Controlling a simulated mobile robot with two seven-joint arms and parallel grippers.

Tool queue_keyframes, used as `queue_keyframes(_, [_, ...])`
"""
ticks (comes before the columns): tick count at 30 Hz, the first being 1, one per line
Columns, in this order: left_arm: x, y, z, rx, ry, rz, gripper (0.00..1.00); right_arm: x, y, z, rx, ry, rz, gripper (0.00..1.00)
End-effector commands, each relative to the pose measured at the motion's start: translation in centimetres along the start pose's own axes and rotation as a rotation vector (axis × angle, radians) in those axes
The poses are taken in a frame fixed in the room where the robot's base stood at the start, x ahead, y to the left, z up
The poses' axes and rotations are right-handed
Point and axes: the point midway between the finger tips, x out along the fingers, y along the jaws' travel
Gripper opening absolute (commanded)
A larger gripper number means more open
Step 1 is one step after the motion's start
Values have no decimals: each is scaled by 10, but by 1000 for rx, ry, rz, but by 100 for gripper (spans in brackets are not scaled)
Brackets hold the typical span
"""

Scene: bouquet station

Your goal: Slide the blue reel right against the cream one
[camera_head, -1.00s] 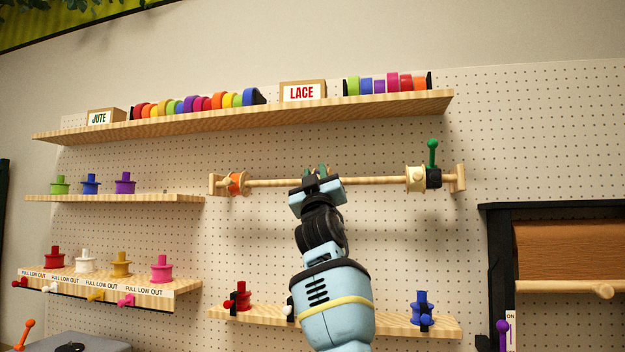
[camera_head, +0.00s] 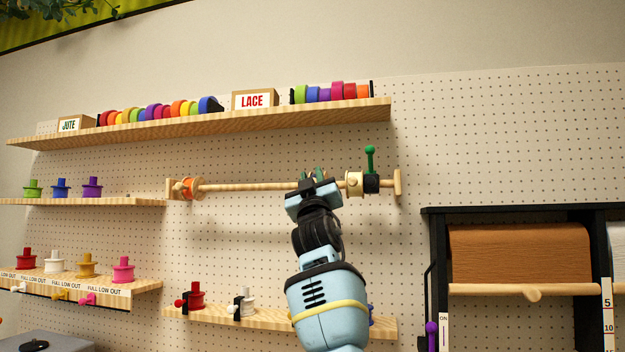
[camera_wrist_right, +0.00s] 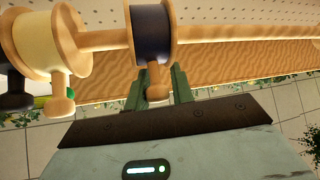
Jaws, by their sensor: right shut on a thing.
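The blue reel (camera_wrist_right: 152,33) has dark blue winding between wooden flanges and sits on a horizontal wooden rod (camera_head: 245,187). In the head view it is hidden behind my right gripper (camera_head: 312,177). In the right wrist view my right gripper (camera_wrist_right: 158,88) is shut on the wooden peg (camera_wrist_right: 157,82) below the reel. The cream reel (camera_head: 354,184) is on the same rod to the right; it shows at the left in the wrist view (camera_wrist_right: 47,45). A short stretch of bare rod separates the two reels. My left gripper is not in view.
A black clamp (camera_head: 371,184) with a green handle sits just right of the cream reel. An orange reel (camera_head: 187,188) is at the rod's left end. Shelves with ribbon rolls (camera_head: 175,110) and spools (camera_head: 92,186) are above, left and below.

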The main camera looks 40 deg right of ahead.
Motion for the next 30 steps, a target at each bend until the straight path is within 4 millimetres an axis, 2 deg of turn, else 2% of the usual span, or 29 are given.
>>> queue_keyframes(16, [-1, -1, -4, 4, 8, -1, 41, 0, 1, 1, -6, -3, 2, 0])
queue_keyframes(17, [-1, -1, -4, 4, 8, -1, 41, 0, 1, 1, -6, -3, 2, 28])
queue_keyframes(20, [-1, -1, -4, 4, 8, -1, 41, 0, 1, 1, -5, -2, 1, 41])
queue_keyframes(30, [-1, -2, -4, 4, 8, -1, 41, -1, 0, 0, -3, -1, 1, 42])
